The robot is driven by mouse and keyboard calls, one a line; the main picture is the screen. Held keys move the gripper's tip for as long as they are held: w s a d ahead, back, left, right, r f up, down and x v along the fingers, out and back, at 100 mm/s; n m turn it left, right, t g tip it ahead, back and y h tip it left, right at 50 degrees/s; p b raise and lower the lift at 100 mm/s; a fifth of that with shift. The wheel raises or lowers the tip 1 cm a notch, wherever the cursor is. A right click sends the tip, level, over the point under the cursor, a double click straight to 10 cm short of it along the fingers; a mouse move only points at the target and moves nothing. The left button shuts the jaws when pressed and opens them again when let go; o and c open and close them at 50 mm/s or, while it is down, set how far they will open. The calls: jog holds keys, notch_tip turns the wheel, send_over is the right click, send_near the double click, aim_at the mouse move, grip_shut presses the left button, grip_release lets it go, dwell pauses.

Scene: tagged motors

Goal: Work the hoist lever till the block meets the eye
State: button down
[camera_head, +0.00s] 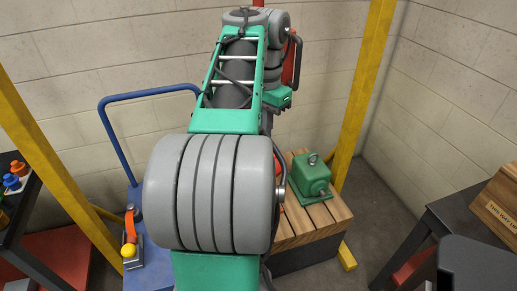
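A green motor (311,177) stands on a slatted wooden pallet (329,214), with a metal lifting eye (313,159) on top. At the left, by the foot of the yellow post, an orange lever (130,226) with a yellow ball (128,250) stands upright; it looks like the hoist lever. A red piece (289,66) shows behind my raised arm, left of the right post; I cannot tell if it is the hoist block. My green and grey arm fills the middle and hides much behind it. My gripper is not visible.
Yellow posts stand left (50,171) and right (364,80). A blue cart handle (113,133) rises at the left, near a dark bench (27,210) with orange and blue items. At the right, a wooden box (497,208) sits on a dark table (446,213). Block walls close the back.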

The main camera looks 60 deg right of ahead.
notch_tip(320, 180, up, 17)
jog(key=p, duration=1.6)
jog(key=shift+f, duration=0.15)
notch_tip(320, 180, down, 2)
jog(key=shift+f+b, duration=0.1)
jog(key=shift+b, duration=0.8)
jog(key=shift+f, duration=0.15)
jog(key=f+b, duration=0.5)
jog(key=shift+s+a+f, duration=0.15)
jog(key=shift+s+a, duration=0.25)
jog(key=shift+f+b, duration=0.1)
jog(key=shift+b, duration=0.25)
